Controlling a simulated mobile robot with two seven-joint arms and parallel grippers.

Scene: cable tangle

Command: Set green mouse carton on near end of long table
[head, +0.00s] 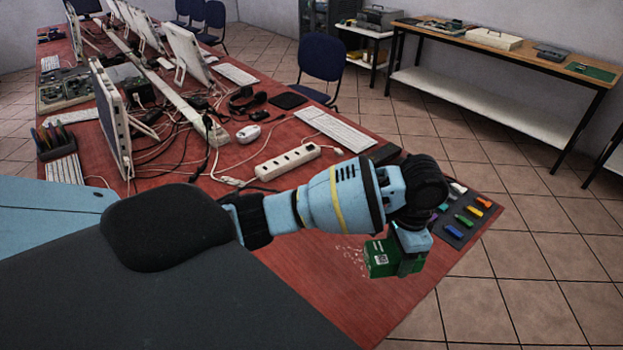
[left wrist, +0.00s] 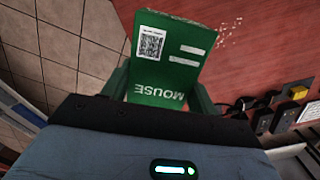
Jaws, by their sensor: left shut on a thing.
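The green mouse carton (head: 381,258) is between the fingers of my left gripper (head: 407,262), over the near end of the long red table (head: 335,290). In the left wrist view the carton (left wrist: 172,60) shows the word MOUSE and a white code label, with a finger on each side. My left gripper is shut on it. I cannot tell whether the carton's underside touches the table. My right gripper is not in view.
A dark mat with several coloured pieces (head: 462,214) lies right of the carton. A white power strip (head: 287,162), a keyboard (head: 333,129), a mouse (head: 248,133), cables and monitors stand farther back.

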